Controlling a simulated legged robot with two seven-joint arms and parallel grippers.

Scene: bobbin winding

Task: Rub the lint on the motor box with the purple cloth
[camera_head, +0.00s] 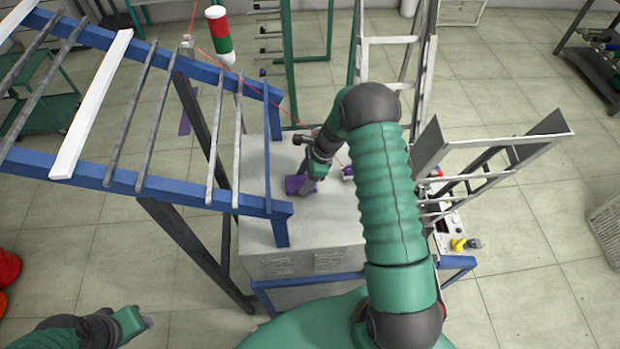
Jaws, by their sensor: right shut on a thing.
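The motor box (335,226) is a pale grey box with vent slots on its front, in the middle of the head view. The purple cloth (294,186) is at its top, left of centre, small and crumpled. My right gripper (305,188) reaches down over the box and is shut on the cloth. The cloth looks to be touching the top, though the exact contact is hard to see. I cannot make out any lint; my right arm hides part of the top. My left gripper (135,322) is low at the left, away from the box; its jaws are unclear.
A blue frame with grey bars (150,185) slopes over the box's left side. A small purple item (348,172) is on the box, right of the cloth. A metal bracket (490,165) and a control panel (452,236) stand at the right.

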